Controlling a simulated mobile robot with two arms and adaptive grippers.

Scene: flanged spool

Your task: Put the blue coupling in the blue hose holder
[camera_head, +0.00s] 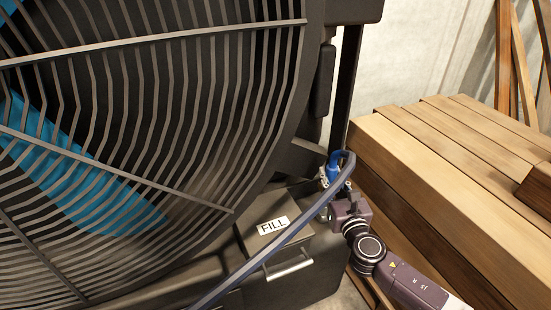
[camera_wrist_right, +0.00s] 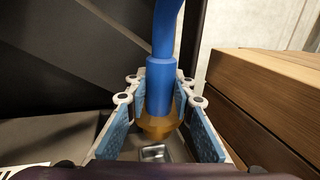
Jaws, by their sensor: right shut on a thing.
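The blue coupling (camera_head: 334,163) is upright at the end of the dark blue hose (camera_head: 293,232), beside the black machine. In the right wrist view the blue coupling (camera_wrist_right: 160,88) has a brass-coloured nut (camera_wrist_right: 158,127) at its lower end, between the blue-grey finger pads. My right gripper (camera_head: 334,180) is shut on the coupling; it also shows in the right wrist view (camera_wrist_right: 160,98). A small silvery metal part (camera_wrist_right: 152,153) shows below the nut; I cannot tell what it belongs to. I cannot make out a blue hose holder. My left gripper is not in view.
A large caged fan (camera_head: 130,130) fills the left side. A black box with a FILL label (camera_head: 273,226) and a metal handle (camera_head: 289,264) stands below the hose. Stacked wooden beams (camera_head: 440,180) lie close on the right of my right gripper. A pale wall is behind.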

